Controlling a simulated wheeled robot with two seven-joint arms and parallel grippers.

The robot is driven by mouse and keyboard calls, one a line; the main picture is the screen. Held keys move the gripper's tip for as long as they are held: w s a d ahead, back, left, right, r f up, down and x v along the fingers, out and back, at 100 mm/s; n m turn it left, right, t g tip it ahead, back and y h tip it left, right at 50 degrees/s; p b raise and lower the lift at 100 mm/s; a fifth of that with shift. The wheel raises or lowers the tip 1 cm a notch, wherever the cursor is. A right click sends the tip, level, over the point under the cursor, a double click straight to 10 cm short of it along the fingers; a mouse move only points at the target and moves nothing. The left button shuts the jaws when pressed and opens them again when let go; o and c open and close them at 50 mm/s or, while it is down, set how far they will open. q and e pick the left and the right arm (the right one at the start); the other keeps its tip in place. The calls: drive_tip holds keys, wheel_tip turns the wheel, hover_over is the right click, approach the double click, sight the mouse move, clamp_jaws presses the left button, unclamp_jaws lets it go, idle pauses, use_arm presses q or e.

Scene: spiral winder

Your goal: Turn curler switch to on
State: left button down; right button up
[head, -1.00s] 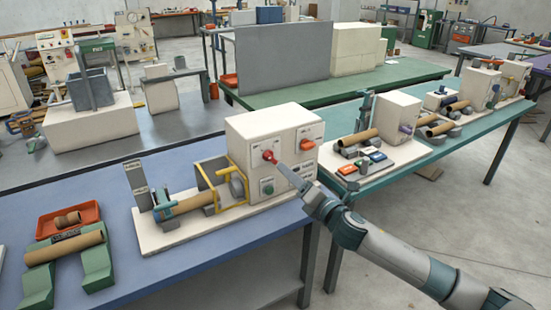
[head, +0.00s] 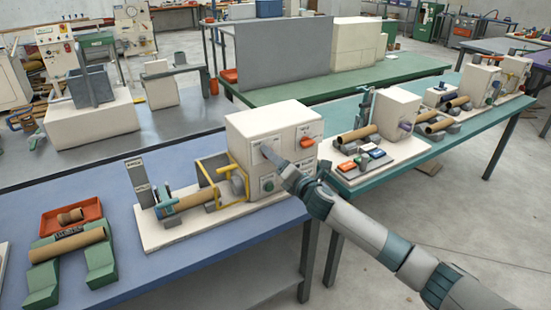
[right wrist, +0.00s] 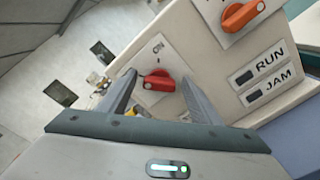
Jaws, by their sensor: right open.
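The white control box (head: 250,125) of the winder stands on the blue table. A red rotary switch (right wrist: 160,83) on a white label plate shows in the right wrist view, its pointer turned toward the left. The plate has a small "ON" mark; I cannot read a curler label. My right gripper (right wrist: 157,80) is open, with its two fingers on either side of the red switch; contact cannot be told. In the head view my right gripper (head: 270,155) is at the box face and hides this switch. My left gripper is not in view.
An orange switch (head: 306,142) sits to the right on the same face, with RUN and JAM windows (right wrist: 270,75) below it. A green button (head: 268,186) is lower left. A cardboard tube (head: 190,199) lies on the winder base. A red tray (head: 70,216) stands further left.

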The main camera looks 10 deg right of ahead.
drive_tip(key=c, duration=1)
drive_tip(key=shift+m, duration=0.3)
drive_tip(key=shift+c, duration=0.2)
drive_tip(key=shift+f+m+p, duration=0.2)
drive_tip(key=shift+m+p, duration=0.5)
drive_tip(key=shift+m, duration=3.15)
drive_tip(key=shift+f+m+p, duration=0.15)
drive_tip(key=shift+m+p, duration=0.55)
drive_tip(key=shift+m, duration=3.15)
drive_tip(key=o, duration=1)
